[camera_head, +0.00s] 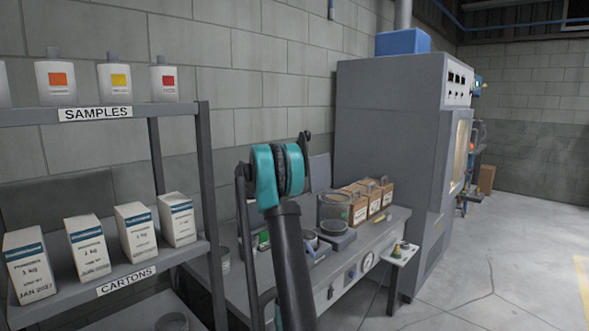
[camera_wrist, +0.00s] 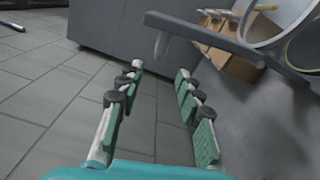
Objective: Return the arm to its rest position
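My arm (camera_head: 290,256) rises through the middle of the head view with its teal joint (camera_head: 277,176) in front of the bench. In the wrist view my gripper (camera_wrist: 160,82) is open, with its teal-padded fingers well apart. Nothing is between the fingers; grey tiled floor shows through the gap. The fingertips cannot be made out in the head view.
A shelf rack with bottles and cartons (camera_head: 137,232) stands at left. Behind my arm is a grey bench (camera_head: 345,252) with wooden boxes (camera_head: 362,206). A tall grey cabinet (camera_head: 388,132) stands beyond it. The floor at right (camera_head: 510,270) is clear.

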